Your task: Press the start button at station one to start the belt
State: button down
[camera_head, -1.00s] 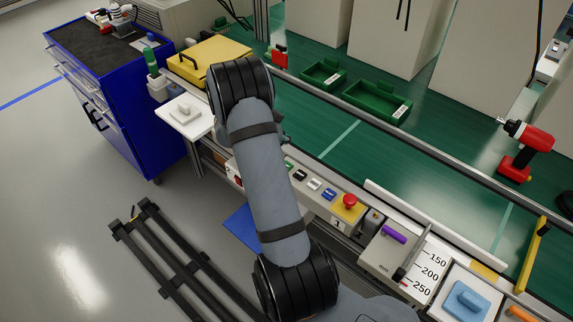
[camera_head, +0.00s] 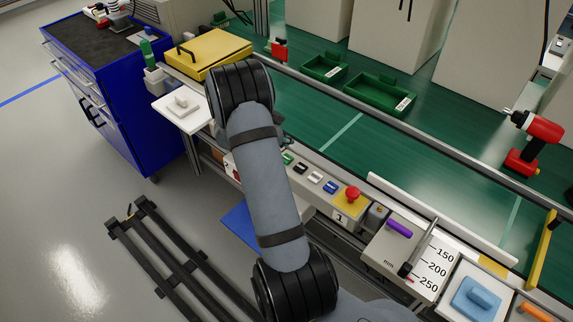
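The station panel (camera_head: 340,217) with the number 1 runs along the front edge of the belt. It carries a red mushroom button (camera_head: 352,194) on a yellow plate, and a blue (camera_head: 330,187), a white (camera_head: 315,177), a black (camera_head: 300,169) and a green button (camera_head: 287,159) in a row to its left. The green belt (camera_head: 420,145) lies behind the panel. My grey arm crosses the middle of the view and covers the panel's left part. My gripper is hidden behind the arm.
A measuring station (camera_head: 400,245) with a purple handle stands right of the panel. Green trays (camera_head: 380,97), a red drill (camera_head: 530,140), a yellow case (camera_head: 208,55) and a blue cabinet (camera_head: 120,120) are around.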

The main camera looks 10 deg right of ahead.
jog(key=shift+f+b, duration=1.3)
jog(key=shift+f, duration=0.85)
jog(key=shift+f, duration=0.15)
jog(key=shift+f, duration=0.25)
